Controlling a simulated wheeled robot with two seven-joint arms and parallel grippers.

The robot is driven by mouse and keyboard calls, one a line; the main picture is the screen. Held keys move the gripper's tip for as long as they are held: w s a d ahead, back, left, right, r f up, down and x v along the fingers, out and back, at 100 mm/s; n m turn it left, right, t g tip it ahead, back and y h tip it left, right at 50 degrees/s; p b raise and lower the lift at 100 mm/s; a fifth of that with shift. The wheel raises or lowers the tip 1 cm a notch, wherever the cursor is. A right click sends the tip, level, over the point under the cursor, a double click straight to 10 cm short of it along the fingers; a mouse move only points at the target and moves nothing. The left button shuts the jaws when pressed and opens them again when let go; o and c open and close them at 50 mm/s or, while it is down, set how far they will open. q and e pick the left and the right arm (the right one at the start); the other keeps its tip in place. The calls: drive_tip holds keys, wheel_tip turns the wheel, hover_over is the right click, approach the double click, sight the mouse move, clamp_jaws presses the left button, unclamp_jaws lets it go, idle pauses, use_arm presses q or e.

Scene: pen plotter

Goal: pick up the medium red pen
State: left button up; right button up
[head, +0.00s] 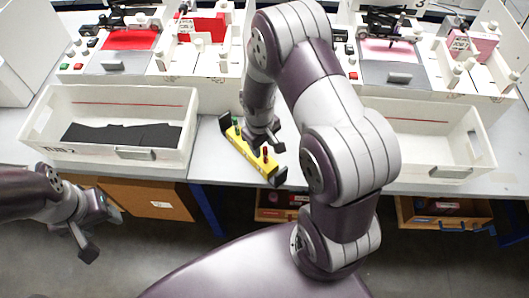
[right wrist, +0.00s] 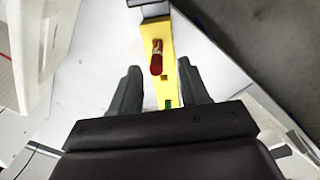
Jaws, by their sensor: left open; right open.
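A yellow pen holder (head: 245,150) lies on the table, with black end pieces. A red pen (head: 265,155) stands in it towards its near right end. In the right wrist view the red pen (right wrist: 156,57) is upright in the yellow holder (right wrist: 160,30), seen beyond and between my fingers. A green pen (head: 237,127) stands towards the other end; a bit of green (right wrist: 168,104) shows in the wrist view. My right gripper (head: 265,142) is open and empty above the holder, close to the red pen. My left gripper (head: 99,232) is open and empty, off the table's front edge.
White bins flank the holder: the left bin (head: 75,104) holds dark sheets, the right bin (head: 445,118) is partly hidden by my arm. Plotter machines with red (head: 130,39) and pink (head: 390,50) sheets stand behind. Drawers (head: 150,199) are under the table.

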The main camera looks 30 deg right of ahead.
sight(265, 153)
drive_tip(key=f, duration=0.6)
drive_tip(key=shift+w+d+p, duration=0.1)
drive_tip(key=shift+d+p, duration=0.25)
drive_tip(key=shift+d, duration=0.05)
clamp_jaws()
